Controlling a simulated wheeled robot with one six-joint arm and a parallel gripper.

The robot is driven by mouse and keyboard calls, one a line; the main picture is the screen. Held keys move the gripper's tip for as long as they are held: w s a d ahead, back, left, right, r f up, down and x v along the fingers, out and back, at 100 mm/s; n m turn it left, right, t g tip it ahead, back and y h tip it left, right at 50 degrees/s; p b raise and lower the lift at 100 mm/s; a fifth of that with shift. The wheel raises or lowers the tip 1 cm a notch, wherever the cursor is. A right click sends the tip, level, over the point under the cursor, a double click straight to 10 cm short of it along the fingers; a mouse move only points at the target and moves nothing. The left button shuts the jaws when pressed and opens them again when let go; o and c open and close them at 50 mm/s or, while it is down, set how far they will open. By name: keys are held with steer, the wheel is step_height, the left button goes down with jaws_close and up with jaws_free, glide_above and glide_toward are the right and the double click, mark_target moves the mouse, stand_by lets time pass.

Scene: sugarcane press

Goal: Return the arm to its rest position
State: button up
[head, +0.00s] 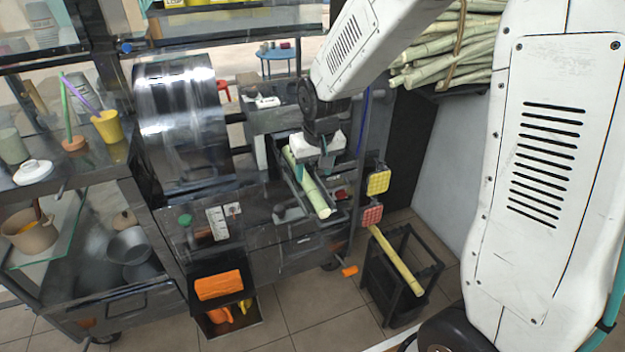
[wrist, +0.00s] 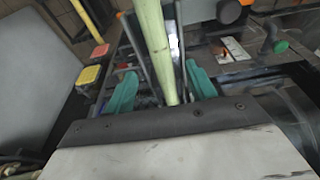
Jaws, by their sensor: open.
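My white arm reaches from the right over the sugarcane press (head: 200,130). My gripper (head: 301,172) hangs over the press's feed trough (head: 335,214). In the wrist view its two teal fingers (wrist: 160,90) are spread apart. A pale green cane piece (head: 310,190) lies in the trough, beneath the gripper. In the wrist view the cane (wrist: 152,40) runs between the fingers, with gaps on both sides. Whether a finger touches it I cannot tell. The cane's near end is hidden by the gripper body in the wrist view.
A black rack (head: 400,275) holds another cane (head: 396,258) right of the press. Yellow (head: 378,182) and red (head: 371,215) square pads stick out beside the trough. A cane bundle (head: 455,55) lies at the upper right. A cart with pots (head: 30,230) stands left.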

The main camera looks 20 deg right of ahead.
steer(key=shift+v, duration=0.8)
steer(key=s+g, duration=0.1)
steer(key=s, duration=0.1)
steer(key=s+g, duration=0.1)
steer(key=s, duration=0.1)
steer(key=shift+s+d+f, duration=0.2)
steer(key=shift+s, duration=0.15)
steer(key=s+d+r, duration=0.1)
steer(key=s+r, duration=0.5)
steer(key=s, duration=0.5)
steer(key=s+d+r, duration=0.1)
steer(key=s+r, duration=0.6)
steer(key=s, duration=0.5)
steer(key=shift+s+d+r+t, duration=0.2)
steer(key=shift+s+d+t, duration=0.1)
steer(key=shift+d+t, duration=0.1)
